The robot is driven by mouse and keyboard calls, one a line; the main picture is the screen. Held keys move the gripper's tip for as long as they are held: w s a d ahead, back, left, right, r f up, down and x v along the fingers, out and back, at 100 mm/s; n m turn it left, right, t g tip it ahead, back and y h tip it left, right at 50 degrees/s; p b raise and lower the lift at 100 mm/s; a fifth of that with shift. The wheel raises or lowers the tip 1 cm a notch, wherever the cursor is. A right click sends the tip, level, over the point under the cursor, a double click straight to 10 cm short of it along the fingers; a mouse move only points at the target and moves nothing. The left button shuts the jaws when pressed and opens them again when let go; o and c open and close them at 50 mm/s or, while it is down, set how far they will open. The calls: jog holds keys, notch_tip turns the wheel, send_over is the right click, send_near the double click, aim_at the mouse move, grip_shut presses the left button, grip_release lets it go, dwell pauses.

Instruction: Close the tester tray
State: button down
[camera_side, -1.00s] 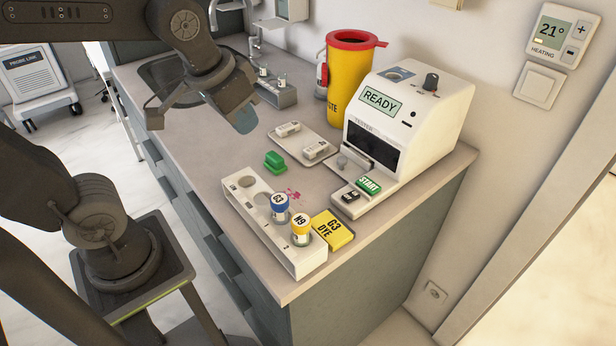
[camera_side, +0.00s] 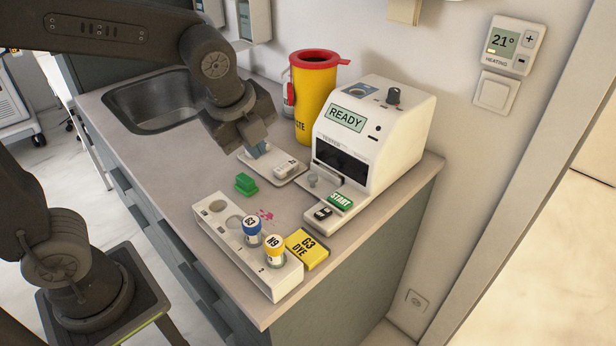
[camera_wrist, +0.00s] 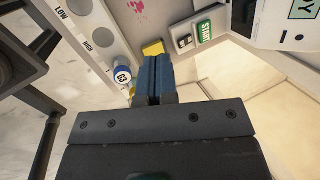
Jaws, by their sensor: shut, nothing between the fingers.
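The tester (camera_side: 372,140) is a white box on the counter, with READY on its screen and a dark opening low in its front. Its tray (camera_side: 334,186) juts out below that opening, with a grey knob (camera_side: 312,180) at its left. Whether a cassette lies in the tray is too small to tell. My gripper (camera_side: 259,149) is shut and empty, left of the tester, above the flat tray with white cassettes (camera_side: 285,167), and apart from the tester. In the wrist view its blue fingers (camera_wrist: 153,75) are together, with the START button (camera_wrist: 205,30) beyond them.
A white rack (camera_side: 238,240) holds a blue-capped G3 vial (camera_side: 251,230) and a yellow-capped N9 vial (camera_side: 274,247). Beside it lie a yellow G3 DYE box (camera_side: 307,249) and a green block (camera_side: 246,184). A yellow waste bin (camera_side: 314,100) stands behind. A pink stain marks the counter.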

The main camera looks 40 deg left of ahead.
aim_at(315, 177)
jog(key=w+f+m, duration=0.3)
jog(key=f, duration=0.1)
jog(key=w+d+f+m, duration=0.1)
jog(key=w+f+m, duration=0.1)
jog(key=f+m, duration=0.2)
jog(key=w+d+f+m, duration=0.1)
jog(key=w+f+m, duration=0.2)
jog(key=f+m, duration=0.1)
jog(key=shift+w+f+g+y, duration=0.3)
jog(key=shift+w+f+y, duration=0.1)
jog(key=shift+f, duration=0.3)
jog(key=shift+w+a+f, duration=0.1)
jog(key=shift+w+a, duration=0.2)
jog(key=shift+w, duration=0.25)
jog(key=shift+w+a+f, duration=0.1)
jog(key=shift+w+a, duration=0.2)
jog(key=shift+w, duration=0.2)
jog(key=shift+w+a+f, duration=0.1)
jog(key=shift+w+a, duration=0.25)
jog(key=shift+w, duration=0.35)
jog(key=shift+w+a, duration=0.2)
jog(key=shift+w, duration=0.95)
jog(key=shift+f, duration=0.1)
